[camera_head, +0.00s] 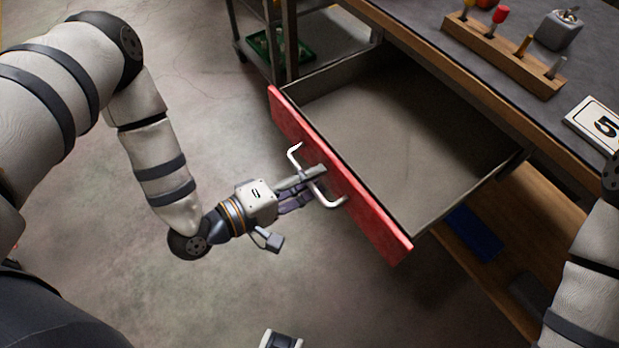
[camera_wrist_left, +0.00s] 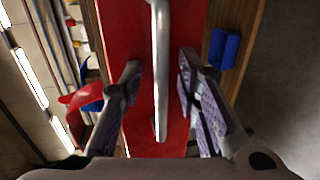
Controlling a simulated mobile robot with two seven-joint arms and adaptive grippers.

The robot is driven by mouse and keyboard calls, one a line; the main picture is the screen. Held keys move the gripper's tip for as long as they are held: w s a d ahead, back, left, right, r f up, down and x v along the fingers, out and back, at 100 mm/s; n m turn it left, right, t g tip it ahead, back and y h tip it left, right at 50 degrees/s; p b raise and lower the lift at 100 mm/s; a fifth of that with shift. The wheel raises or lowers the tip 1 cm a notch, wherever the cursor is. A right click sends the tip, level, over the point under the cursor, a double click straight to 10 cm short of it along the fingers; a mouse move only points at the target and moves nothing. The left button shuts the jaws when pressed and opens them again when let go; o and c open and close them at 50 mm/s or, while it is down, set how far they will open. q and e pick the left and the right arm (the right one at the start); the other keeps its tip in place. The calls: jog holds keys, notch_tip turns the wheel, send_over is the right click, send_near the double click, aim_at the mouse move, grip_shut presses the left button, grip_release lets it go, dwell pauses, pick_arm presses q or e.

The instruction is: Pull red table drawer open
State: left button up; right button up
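The red-fronted drawer (camera_head: 360,211) stands pulled well out from the table, and its grey inside (camera_head: 410,130) is empty. Its silver bar handle (camera_head: 329,201) is on the red front; the handle also shows in the left wrist view (camera_wrist_left: 160,70). My left gripper (camera_head: 315,178) is at the handle. In the left wrist view its two fingers (camera_wrist_left: 157,75) stand apart on either side of the bar, with visible gaps. My right arm (camera_head: 590,270) shows at the right edge; its fingers are not seen.
The grey table top (camera_head: 425,14) holds a wooden block (camera_head: 505,52) with several tools, a grey container (camera_head: 558,30) and a "5" sign (camera_head: 597,124). A blue box (camera_head: 474,234) lies on the lower wooden shelf (camera_head: 500,283).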

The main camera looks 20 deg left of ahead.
pick_arm(q)
jog(key=v, duration=1.2)
jog(key=s+d+f+m+g+y+p, duration=0.2)
jog(key=s+f+m+g+y, duration=0.1)
jog(key=s+f+m+g, duration=0.4)
jog(key=s+a+m+g+y, duration=0.1)
jog(key=s+a+g+y, duration=0.2)
jog(key=s, duration=0.3)
jog(key=s+a+f+m+g+y, duration=0.1)
jog(key=s+a+m+g+y, duration=0.1)
jog(key=s+g, duration=0.3)
jog(key=s+a+y+p, duration=0.1)
jog(key=s, duration=0.1)
jog(key=shift+s, duration=0.3)
pick_arm(e)
jog(key=shift+t, duration=0.7)
jog(key=w+r, duration=0.3)
jog(key=shift+w+r, duration=0.3)
